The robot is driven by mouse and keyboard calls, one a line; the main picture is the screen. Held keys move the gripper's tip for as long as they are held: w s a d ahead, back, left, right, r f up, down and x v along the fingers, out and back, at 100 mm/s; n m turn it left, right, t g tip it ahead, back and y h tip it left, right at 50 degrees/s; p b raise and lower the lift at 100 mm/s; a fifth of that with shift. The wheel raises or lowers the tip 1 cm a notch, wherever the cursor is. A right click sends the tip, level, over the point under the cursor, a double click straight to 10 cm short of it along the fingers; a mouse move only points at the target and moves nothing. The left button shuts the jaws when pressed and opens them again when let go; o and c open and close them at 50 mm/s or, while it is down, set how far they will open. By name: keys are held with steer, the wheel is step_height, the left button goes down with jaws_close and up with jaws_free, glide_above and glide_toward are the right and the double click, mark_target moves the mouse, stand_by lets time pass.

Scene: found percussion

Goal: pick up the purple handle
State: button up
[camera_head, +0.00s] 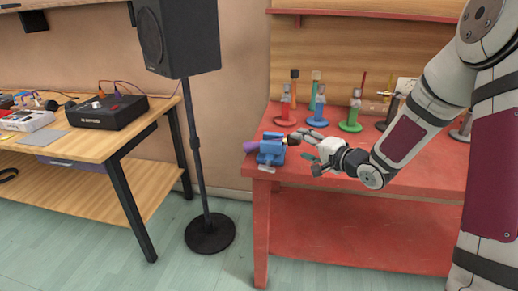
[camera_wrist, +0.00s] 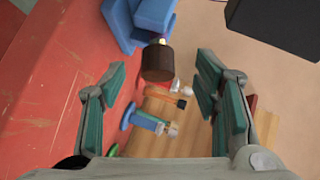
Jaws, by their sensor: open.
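The purple handle (camera_head: 251,147) sticks out to the left of a blue vise-like holder (camera_head: 270,153) at the near left corner of the red table. A dark head (camera_head: 293,139) shows on the holder's right side; I cannot tell if it is one piece with the handle. In the wrist view the blue holder (camera_wrist: 138,22) is at the top and a dark brown cylinder (camera_wrist: 158,63) lies between my fingers. My gripper (camera_head: 307,148) is open just right of the dark head, apart from the purple handle.
The red table (camera_head: 350,180) carries several coloured stands, including a red one (camera_head: 286,112) and a green one (camera_head: 351,120), behind my gripper. A black speaker (camera_head: 178,38) on a pole stands left of the table. A wooden bench (camera_head: 95,143) is farther left.

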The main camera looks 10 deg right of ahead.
mark_target(292, 143)
steer(key=x, duration=0.3)
steer(key=b+x, duration=0.1)
steer(key=x, duration=0.3)
steer(key=shift+w+a+f+b, duration=0.15)
steer(key=shift+a+f+b, duration=0.05)
steer(key=shift+f+b, duration=0.1)
jaws_close()
